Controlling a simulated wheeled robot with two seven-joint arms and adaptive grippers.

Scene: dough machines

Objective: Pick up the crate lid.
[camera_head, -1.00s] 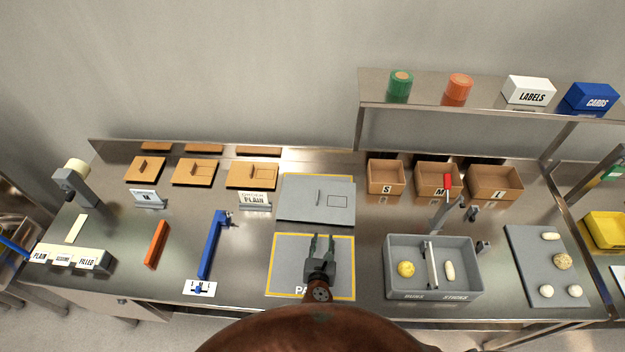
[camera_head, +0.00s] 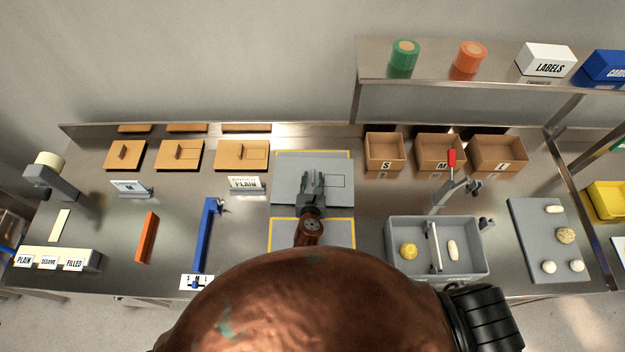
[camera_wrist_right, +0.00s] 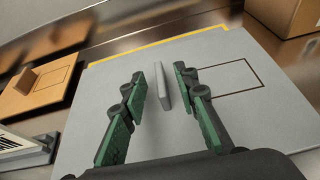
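The crate lid is a flat grey panel (camera_head: 286,190) with a thin upright grip and a dark outlined rectangle, lying at the back middle of the steel table. It fills much of the right wrist view (camera_wrist_right: 225,52). My right gripper (camera_head: 312,174) is over the lid and hides its grip in the head view. In the right wrist view, my right gripper (camera_wrist_right: 162,82) has its green-padded fingers apart, one to each side of the upright grip (camera_wrist_right: 161,84). Gaps show between the fingers and the grip. My left gripper is not in view.
A grey divided crate (camera_head: 398,270) stands to the right, holding dough pieces. Cardboard boxes (camera_head: 386,153) stand behind it. Brown lids (camera_head: 242,156) lie left of the grey lid. A yellow-bordered mat (camera_head: 340,232) is in front of it, partly hidden by my arm.

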